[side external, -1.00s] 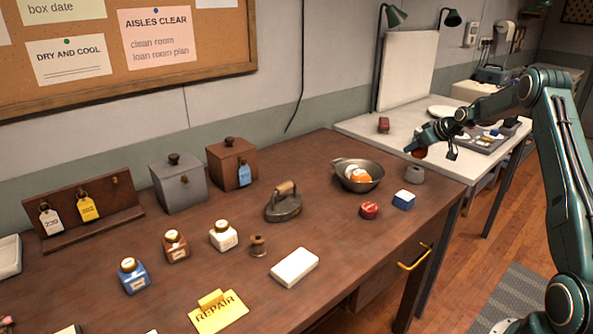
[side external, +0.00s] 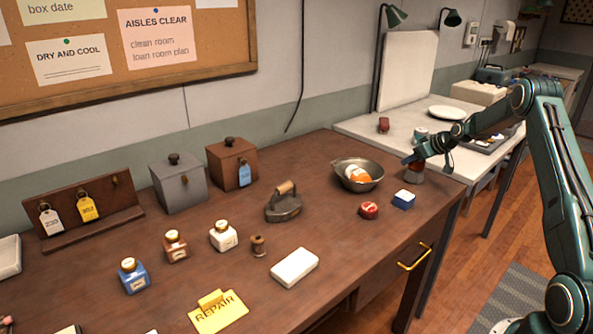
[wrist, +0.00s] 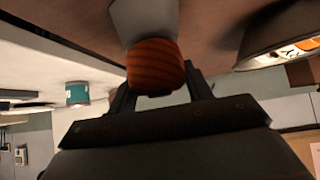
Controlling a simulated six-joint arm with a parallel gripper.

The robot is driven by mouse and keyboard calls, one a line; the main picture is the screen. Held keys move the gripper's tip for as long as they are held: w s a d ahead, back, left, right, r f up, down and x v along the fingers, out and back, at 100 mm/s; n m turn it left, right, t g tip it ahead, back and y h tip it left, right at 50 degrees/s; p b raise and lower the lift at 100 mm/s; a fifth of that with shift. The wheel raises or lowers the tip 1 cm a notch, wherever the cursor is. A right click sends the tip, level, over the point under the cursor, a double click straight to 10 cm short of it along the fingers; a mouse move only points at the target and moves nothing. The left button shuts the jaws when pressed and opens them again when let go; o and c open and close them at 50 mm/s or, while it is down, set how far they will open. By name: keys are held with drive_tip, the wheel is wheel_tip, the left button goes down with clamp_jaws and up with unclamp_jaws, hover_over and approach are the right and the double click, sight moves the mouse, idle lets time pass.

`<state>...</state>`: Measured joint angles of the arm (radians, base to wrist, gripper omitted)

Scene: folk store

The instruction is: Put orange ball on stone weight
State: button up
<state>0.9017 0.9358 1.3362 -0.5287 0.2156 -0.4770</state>
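The orange ball (wrist: 155,66), with dark stripes, sits between the fingers of my gripper (wrist: 160,88) in the wrist view, and both fingers appear to touch its sides. The grey stone weight (wrist: 145,18) is right beyond the ball there. In the side view, the stone weight (side external: 413,178) stands near the right end of the brown table. My gripper (side external: 412,163) is low, just above it, and mostly hides the ball. The ball seems to be at the weight's top; whether it bears on it I cannot tell.
A metal pan (side external: 376,183) with orange-and-white contents stands left of the weight. A white table (side external: 352,127) adjoins behind, with a teal canister (wrist: 77,95). The brown table's right edge is close.

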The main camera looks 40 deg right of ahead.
drive_tip(key=o, duration=0.4)
drive_tip(key=shift+c, duration=0.2)
drive_tip(key=shift+r, duration=0.15)
drive_tip(key=v, duration=1.2)
drive_tip(key=shift+a, duration=0.1)
drive_tip(key=shift+r, duration=0.1)
